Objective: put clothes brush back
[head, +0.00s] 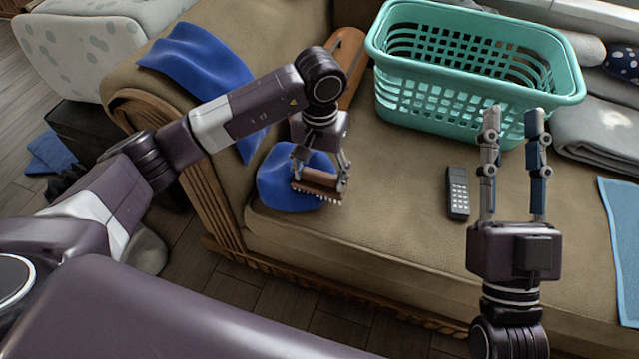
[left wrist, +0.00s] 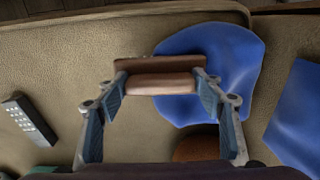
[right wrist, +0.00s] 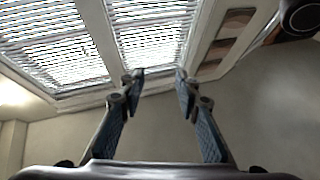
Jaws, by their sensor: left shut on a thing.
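The clothes brush (head: 321,181) has a brown wooden body with pale bristles along one edge. My left gripper (head: 320,177) is shut on it, a finger at each end, in front of a blue cloth on the sofa seat. In the left wrist view the brush (left wrist: 160,84) spans between the two fingertips of the left gripper (left wrist: 160,85). I cannot tell how high it is above the seat. My right gripper (head: 512,115) is open and empty, fingers pointing up, near the basket. In the right wrist view the right gripper (right wrist: 158,75) has nothing between its fingers.
A teal laundry basket (head: 475,75) stands on the sofa (head: 375,225). A black remote (head: 457,193) lies on the seat. One blue cloth (head: 283,185) is on the seat and another (head: 200,65) drapes over the armrest. A brown object (head: 345,60) lies behind the left gripper.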

